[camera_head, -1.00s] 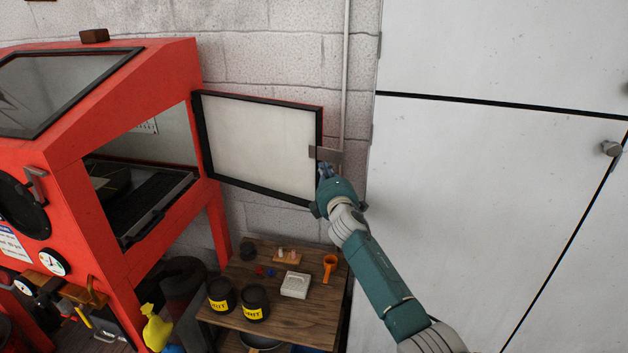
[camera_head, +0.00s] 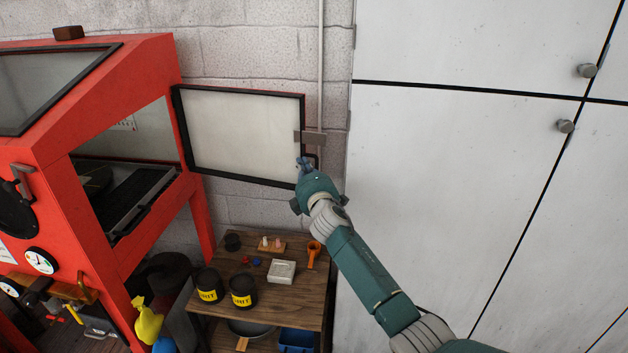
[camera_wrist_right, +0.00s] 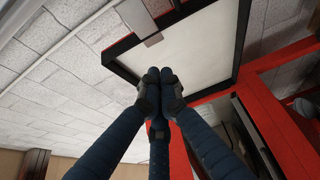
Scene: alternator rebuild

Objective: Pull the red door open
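The red door (camera_head: 240,133) has a pale inner panel, a black inner border and a red outer edge. It stands wide open to the right of the red cabinet (camera_head: 125,95), near the block wall. A grey-brown latch plate (camera_head: 310,137) sticks out at its free edge and also shows in the right wrist view (camera_wrist_right: 152,38). My right gripper (camera_head: 303,162) is just below the latch plate, by the door's lower free corner. In the right wrist view its fingertips (camera_wrist_right: 160,76) are together, with nothing visible between them. Contact with the door is unclear. My left gripper is out of view.
A wooden table (camera_head: 268,303) below the door holds black tubs (camera_head: 243,291), a white box (camera_head: 281,271) and an orange funnel (camera_head: 314,250). A pipe (camera_head: 321,65) runs up the wall. White cabinet doors (camera_head: 440,170) fill the right side.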

